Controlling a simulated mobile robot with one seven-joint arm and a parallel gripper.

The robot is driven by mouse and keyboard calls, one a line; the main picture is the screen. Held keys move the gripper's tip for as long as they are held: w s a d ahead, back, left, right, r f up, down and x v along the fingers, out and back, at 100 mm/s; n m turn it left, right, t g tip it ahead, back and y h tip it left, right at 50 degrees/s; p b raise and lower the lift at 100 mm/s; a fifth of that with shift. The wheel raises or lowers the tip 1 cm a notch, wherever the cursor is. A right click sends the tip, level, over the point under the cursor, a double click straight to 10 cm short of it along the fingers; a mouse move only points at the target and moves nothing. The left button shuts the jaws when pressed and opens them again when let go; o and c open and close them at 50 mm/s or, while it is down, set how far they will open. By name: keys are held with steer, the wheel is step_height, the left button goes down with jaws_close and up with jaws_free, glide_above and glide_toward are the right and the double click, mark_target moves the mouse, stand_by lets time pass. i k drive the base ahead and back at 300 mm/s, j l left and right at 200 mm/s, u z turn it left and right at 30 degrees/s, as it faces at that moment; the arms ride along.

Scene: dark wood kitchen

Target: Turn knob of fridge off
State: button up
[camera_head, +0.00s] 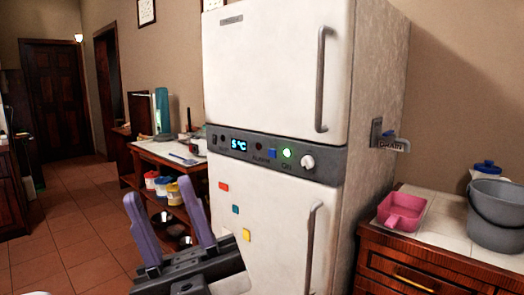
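A white fridge (270,75) with two doors stands in the middle of the view. A grey control panel (230,141) runs between its doors. The panel has a blue display reading 5°C, a lit green light (287,153) above the word ON, and a round white knob (308,162) at its right end. My gripper (164,216), with two purple fingers spread apart, is open and empty at the lower left. It is below and left of the knob, in front of the fridge's lower door, and appears apart from the knob.
Grey vertical handles stick out from the upper door (321,80) and lower door (311,250). A grey lever (390,140) marked DRAIN is on the fridge's right side. A counter at right holds a pink container (402,211) and grey bucket (497,212). A cluttered shelf (170,158) stands left.

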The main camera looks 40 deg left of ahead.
mark_target(308, 162)
steer(key=i+u, duration=0.35)
steer(key=i+l+u, duration=0.1)
steer(key=i+u, duration=0.2)
steer(key=i, duration=0.3)
